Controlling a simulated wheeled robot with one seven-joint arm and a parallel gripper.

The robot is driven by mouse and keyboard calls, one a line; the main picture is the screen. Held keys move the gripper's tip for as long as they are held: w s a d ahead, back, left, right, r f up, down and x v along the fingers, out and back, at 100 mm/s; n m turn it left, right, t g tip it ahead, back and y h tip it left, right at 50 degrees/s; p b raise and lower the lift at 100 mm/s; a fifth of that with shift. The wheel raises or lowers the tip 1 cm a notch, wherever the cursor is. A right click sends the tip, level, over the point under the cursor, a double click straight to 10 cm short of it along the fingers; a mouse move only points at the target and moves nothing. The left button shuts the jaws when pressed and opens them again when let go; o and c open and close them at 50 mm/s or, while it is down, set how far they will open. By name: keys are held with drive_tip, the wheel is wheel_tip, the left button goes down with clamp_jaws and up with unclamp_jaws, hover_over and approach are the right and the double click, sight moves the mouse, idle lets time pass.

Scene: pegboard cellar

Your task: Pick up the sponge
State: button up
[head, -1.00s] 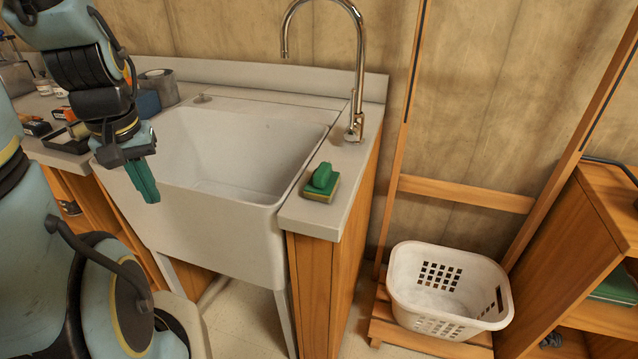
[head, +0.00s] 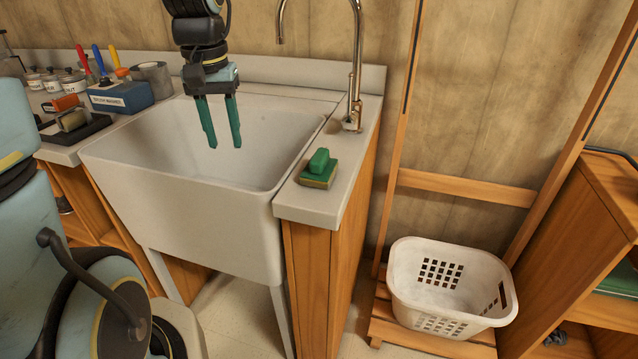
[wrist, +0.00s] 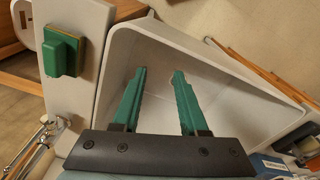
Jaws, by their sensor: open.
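The sponge (head: 319,169) is a green block with a green grip on top and a yellowish lower edge. It lies on the narrow counter (head: 316,207) to the right of the sink. It also shows at the upper left of the wrist view (wrist: 62,53). My gripper (head: 221,143) hangs over the sink basin (head: 180,220), left of the sponge and apart from it. Its two green fingers point down, spread and empty. In the wrist view the gripper (wrist: 159,74) has the basin between and beyond its fingers.
A tall faucet (head: 354,110) rises behind the sponge. A blue box (head: 121,97), a grey roll, small jars and a dark tray (head: 75,130) stand on the left counter. A white basket (head: 452,285) sits low at the right. The counter around the sponge is clear.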

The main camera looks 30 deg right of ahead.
sight(320, 154)
drive_tip(key=shift+o, duration=1.4)
drive_tip(key=s+d+r+m+b, duration=0.1)
drive_tip(key=s+d+m+b, duration=0.1)
drive_tip(key=d, duration=0.9)
drive_tip(key=shift+s+d+r, duration=0.15)
drive_tip(key=shift+s+r, duration=0.05)
drive_tip(key=shift+s, duration=0.25)
drive_tip(key=o, duration=0.3)
drive_tip(key=shift+m+g, duration=0.4)
drive_tip(key=shift+m, duration=0.4)
drive_tip(key=s+d, duration=0.1)
drive_tip(key=d+r+b, duration=0.1)
drive_tip(key=d, duration=0.1)
drive_tip(key=s+d, duration=0.1)
drive_tip(key=shift+s+d+r, duration=0.2)
drive_tip(key=shift+s+r, duration=0.15)
drive_tip(key=shift+r, duration=0.05)
drive_tip(key=shift+o, duration=0.8)
drive_tip(key=shift+s+d+f, duration=0.1)
drive_tip(key=shift+s+d, duration=0.1)
drive_tip(key=shift+d, duration=0.05)
drive_tip(key=shift+o, duration=0.6)
wheel_tip(320, 154, down, 4)
drive_tip(key=shift+f, duration=3)
